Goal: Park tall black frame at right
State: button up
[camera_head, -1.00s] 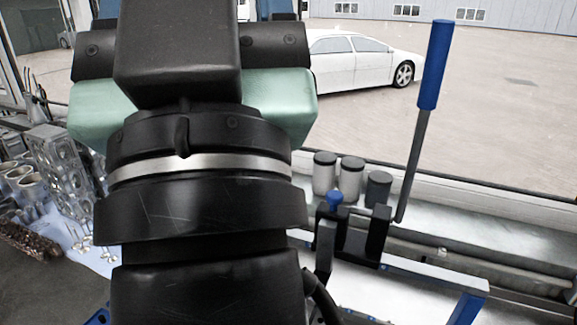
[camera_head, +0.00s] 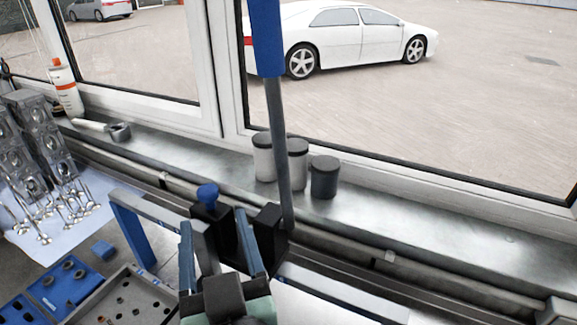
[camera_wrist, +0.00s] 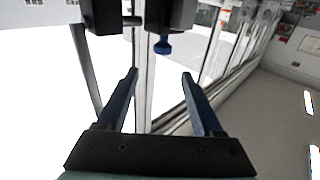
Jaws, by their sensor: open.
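A black frame (camera_head: 268,230) stands ahead in the head view, with two dark uprights, a blue knob (camera_head: 207,196) and a tall grey lever (camera_head: 279,140) topped by a blue grip. It sits at a grey bar with a blue-edged leg. My gripper (camera_head: 213,220) is open, its two blue fingers pointing towards the frame. In the wrist view my gripper (camera_wrist: 159,75) shows empty between its fingers. The frame's black parts (camera_wrist: 170,12) and knob (camera_wrist: 162,44) lie beyond the fingertips, apart from them in the picture. The frame's lower part is partly hidden by my gripper.
Several metal parts lie on a white sheet (camera_head: 88,232) at left. A grey tray (camera_head: 138,300) and a blue block (camera_head: 50,290) are at lower left. Dark-lidded jars (camera_head: 324,178) stand on the window sill (camera_head: 430,225) behind the frame.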

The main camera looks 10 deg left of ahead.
aim_at(207, 187)
jog(key=p+x, duration=0.1)
jog(key=x, duration=0.2)
jog(key=f+p+x, duration=0.1)
jog(key=x, duration=0.3)
jog(key=p+x, duration=0.2)
jog(key=x, duration=0.2)
jog(key=shift+a+f, duration=0.15)
jog(key=shift+a, duration=0.15)
jog(key=shift+w+a+f, duration=0.15)
jog(key=shift+w+a, duration=0.1)
jog(key=shift+w, duration=0.5)
grip_shut()
dwell(0.5)
